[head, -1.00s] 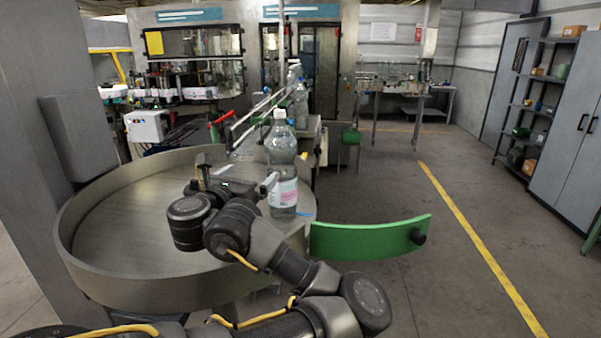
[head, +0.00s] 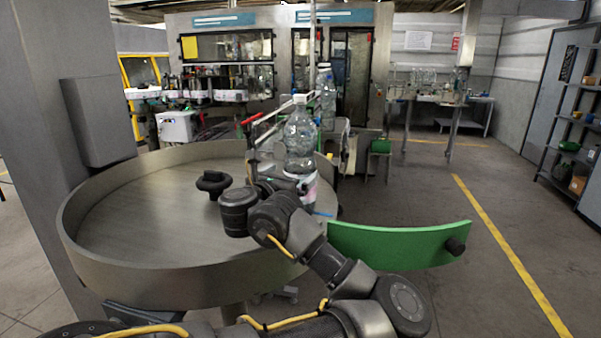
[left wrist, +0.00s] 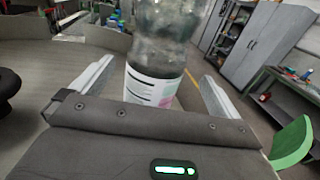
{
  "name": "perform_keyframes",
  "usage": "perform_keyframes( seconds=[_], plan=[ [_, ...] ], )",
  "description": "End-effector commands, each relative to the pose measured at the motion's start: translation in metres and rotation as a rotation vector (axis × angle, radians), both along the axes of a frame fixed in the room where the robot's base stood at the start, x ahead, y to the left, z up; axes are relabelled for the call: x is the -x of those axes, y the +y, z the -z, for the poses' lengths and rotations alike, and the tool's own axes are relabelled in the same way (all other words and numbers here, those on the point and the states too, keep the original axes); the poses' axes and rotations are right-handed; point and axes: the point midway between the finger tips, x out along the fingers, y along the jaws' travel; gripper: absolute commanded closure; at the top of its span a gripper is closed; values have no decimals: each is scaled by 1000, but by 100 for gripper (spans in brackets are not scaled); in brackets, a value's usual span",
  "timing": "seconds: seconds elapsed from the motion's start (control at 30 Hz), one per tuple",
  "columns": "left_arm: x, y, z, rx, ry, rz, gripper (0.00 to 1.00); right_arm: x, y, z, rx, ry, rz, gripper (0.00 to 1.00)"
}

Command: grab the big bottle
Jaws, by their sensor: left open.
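The big bottle (head: 300,135) is clear plastic with a white cap and a white and pink label. It stands upright at the right side of the round metal table (head: 150,265). My left gripper (head: 272,188) is at the bottle's lower part, partly hidden behind my own wrist. In the left wrist view the bottle (left wrist: 152,85) stands between the two fingers of the open left gripper (left wrist: 158,75), with a gap visible on the right. The bottle's cap is outside that view. My right gripper is not in view.
A second clear bottle (head: 327,97) stands behind on the conveyor. A black knob (head: 212,183) stands on the table, left of my gripper. A curved green guide (head: 400,245) sticks out to the right. The table's left part is clear.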

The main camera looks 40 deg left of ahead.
Motion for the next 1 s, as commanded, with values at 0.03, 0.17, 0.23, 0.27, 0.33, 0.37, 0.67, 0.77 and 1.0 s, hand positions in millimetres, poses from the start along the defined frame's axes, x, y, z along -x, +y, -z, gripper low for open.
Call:
perform_keyframes(
  seconds=[0.03, 0.17, 0.23, 0.27, 0.33, 0.37, 0.67, 0.77, 1.0],
  plan=[
    [-6, 1, 2, 1, -1, 3, 0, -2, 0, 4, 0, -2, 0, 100],
    [-12, 2, 0, 0, 0, 1, 0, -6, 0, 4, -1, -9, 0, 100],
    [-13, 2, 0, 0, 0, 2, 0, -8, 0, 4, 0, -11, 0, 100],
    [-13, 2, 0, 0, 0, 3, 0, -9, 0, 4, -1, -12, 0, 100],
    [-18, 4, 2, 1, 0, 4, 0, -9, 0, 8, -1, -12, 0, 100],
    [-22, 5, 2, 1, 0, 4, 0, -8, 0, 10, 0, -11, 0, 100],
    [-58, 18, 3, 1, 0, 4, 0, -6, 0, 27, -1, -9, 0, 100],
    [-61, 19, 2, -1, 1, 3, 0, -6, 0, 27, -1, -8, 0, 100],
    [-61, 19, 1, 0, 2, 3, 8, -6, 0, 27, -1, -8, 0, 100]
  ],
)
